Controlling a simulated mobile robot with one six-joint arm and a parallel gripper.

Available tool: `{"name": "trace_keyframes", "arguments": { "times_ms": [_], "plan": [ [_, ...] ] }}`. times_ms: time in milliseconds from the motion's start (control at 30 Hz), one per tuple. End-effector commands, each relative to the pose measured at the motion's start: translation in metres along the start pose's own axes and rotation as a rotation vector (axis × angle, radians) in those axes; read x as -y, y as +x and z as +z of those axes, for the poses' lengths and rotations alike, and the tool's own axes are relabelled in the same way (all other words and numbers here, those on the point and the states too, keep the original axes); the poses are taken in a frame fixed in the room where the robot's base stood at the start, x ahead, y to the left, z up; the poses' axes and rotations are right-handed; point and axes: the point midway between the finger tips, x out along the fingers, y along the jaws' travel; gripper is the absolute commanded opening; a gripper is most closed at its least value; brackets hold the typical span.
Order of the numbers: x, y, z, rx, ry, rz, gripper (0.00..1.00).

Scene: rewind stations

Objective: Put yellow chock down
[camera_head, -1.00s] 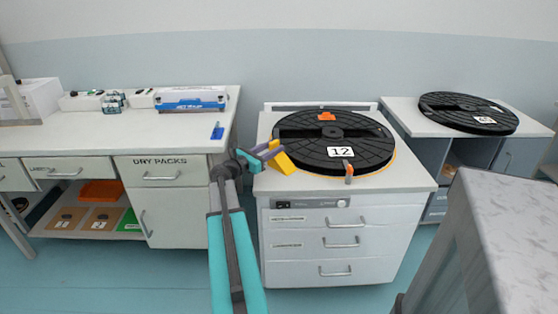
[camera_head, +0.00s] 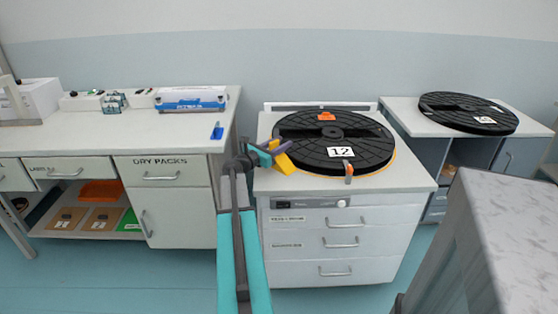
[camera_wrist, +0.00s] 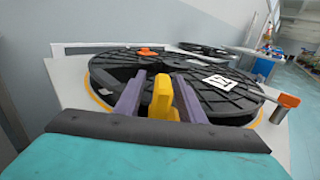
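The yellow chock (camera_head: 286,165) is at the left edge of the black reel (camera_head: 340,158), which lies flat on the white drawer cabinet (camera_head: 408,178). In the wrist view the chock (camera_wrist: 163,98) is between the two purple fingers of my gripper (camera_wrist: 160,88), which are closed around it. In the head view my gripper (camera_head: 278,148) reaches in from the left, at the cabinet top's left side. I cannot tell whether the chock's underside touches the cabinet top. An orange chock-like piece (camera_head: 327,116) is at the reel's back edge.
An orange-tipped grey post (camera_head: 348,168) stands at the reel's front edge. A second reel (camera_head: 468,113) lies on the right-hand bench. A bench with boxes (camera_head: 190,97) is on the left. A grey marbled block (camera_head: 505,240) fills the near right.

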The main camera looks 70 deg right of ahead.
Motion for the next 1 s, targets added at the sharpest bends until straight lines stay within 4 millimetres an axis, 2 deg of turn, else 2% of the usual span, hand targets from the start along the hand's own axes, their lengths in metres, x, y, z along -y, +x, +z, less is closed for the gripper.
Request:
{"name": "trace_keyframes", "arguments": {
  "times_ms": [433,600,667,1000],
  "plan": [
    [0.0000,-0.0005,0.0000,0.000,0.000,0.000,0.36],
    [0.0000,-0.0005,0.0000,0.000,0.000,0.000,0.07],
    [0.0000,-0.0005,0.0000,0.000,0.000,0.000,0.00],
    [0.0000,-0.0003,0.0011,0.001,0.000,0.000,0.00]
  ]
}}
